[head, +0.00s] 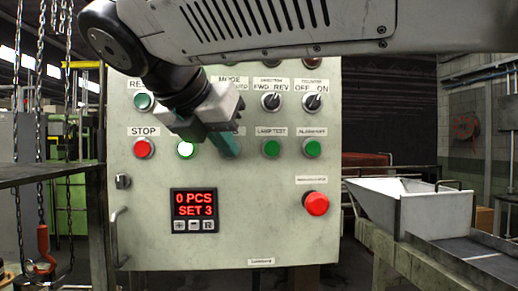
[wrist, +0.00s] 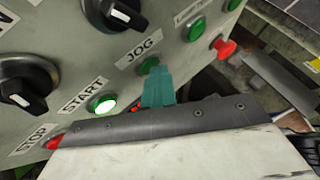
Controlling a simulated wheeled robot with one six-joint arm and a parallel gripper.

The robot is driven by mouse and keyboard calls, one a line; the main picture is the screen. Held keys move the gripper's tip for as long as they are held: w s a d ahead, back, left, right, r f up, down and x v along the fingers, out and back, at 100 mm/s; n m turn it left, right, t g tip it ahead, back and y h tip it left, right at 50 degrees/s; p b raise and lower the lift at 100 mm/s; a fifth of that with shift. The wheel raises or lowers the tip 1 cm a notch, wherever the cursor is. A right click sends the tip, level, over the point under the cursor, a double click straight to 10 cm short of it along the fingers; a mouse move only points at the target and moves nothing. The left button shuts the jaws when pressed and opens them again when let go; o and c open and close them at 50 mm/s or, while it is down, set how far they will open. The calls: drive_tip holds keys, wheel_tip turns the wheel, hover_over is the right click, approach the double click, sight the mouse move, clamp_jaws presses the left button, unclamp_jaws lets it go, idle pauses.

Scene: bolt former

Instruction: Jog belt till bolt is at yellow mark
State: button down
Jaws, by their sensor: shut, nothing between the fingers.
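The control panel (head: 260,215) faces me. My gripper (head: 228,150) is shut and empty, with its teal fingertips in front of the panel's middle button row. In the wrist view the fingertips (wrist: 157,88) are at the green JOG button (wrist: 149,66) and overlap its lower edge; I cannot tell if they touch it. The head view hides that button behind the gripper. The START button (wrist: 102,104) is lit; it also glows in the head view (head: 185,149). A belt (head: 470,255) runs at the lower right. I see no bolt. A small yellow patch (wrist: 316,65) shows at the wrist view's right edge.
The red STOP button (head: 143,149) is left of START. A red mushroom button (head: 316,203) sits lower right, under the ALARM OFF button (head: 312,148). The display (head: 194,211) reads 0 PCS, SET 3. A white chute (head: 400,205) stands right of the panel. Chains (head: 60,120) hang left.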

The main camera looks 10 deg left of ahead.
drive_tip(key=shift+s, duration=0.1)
drive_tip(key=shift+s+d, duration=0.2)
drive_tip(key=shift+s, duration=0.55)
drive_tip(key=shift+s+d, duration=0.2)
drive_tip(key=shift+s, duration=0.6)
drive_tip(key=shift+s+d, duration=0.2)
drive_tip(key=shift+s, duration=0.65)
drive_tip(key=shift+s+d, duration=0.2)
drive_tip(key=shift+s, duration=0.6)
